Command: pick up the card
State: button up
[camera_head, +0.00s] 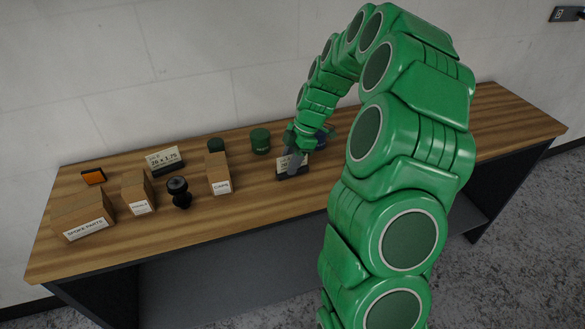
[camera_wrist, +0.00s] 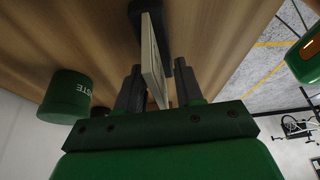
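A pale card with dark print (camera_head: 284,163) stands in a small dark base (camera_head: 292,173) near the front middle of the table. My gripper (camera_head: 296,157) reaches down over it and hides part of it. In the wrist view the card (camera_wrist: 153,62) stands edge-on between the two dark fingers of my gripper (camera_wrist: 161,82). The fingers are apart, with a gap showing between the card and the right finger. The card is nearer the left finger; whether it touches that finger I cannot tell. Its dark base (camera_wrist: 150,10) sits beyond the fingertips.
A similar card (camera_head: 163,158) marked 20 x 1.75 stands back left. Cardboard boxes (camera_head: 219,178), a dark stamp-like object (camera_head: 178,192) and an orange-faced block (camera_head: 93,176) are left. A green tin (camera_head: 260,141) stands behind, also close in the wrist view (camera_wrist: 67,97). The table's right (camera_head: 510,125) is clear.

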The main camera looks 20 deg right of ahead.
aim_at(289, 156)
jog(key=shift+f, duration=0.1)
dwell(0.3)
jog(key=c, duration=0.7)
jog(key=shift+o, duration=0.2)
notch_tip(289, 156, up, 4)
jog(key=s+a+r, duration=0.1)
jog(key=s+r, duration=0.8)
jog(key=s, duration=0.4)
jog(key=shift+s+a+r, duration=0.25)
jog(key=shift+s+a, duration=0.05)
jog(key=shift+s, duration=0.1)
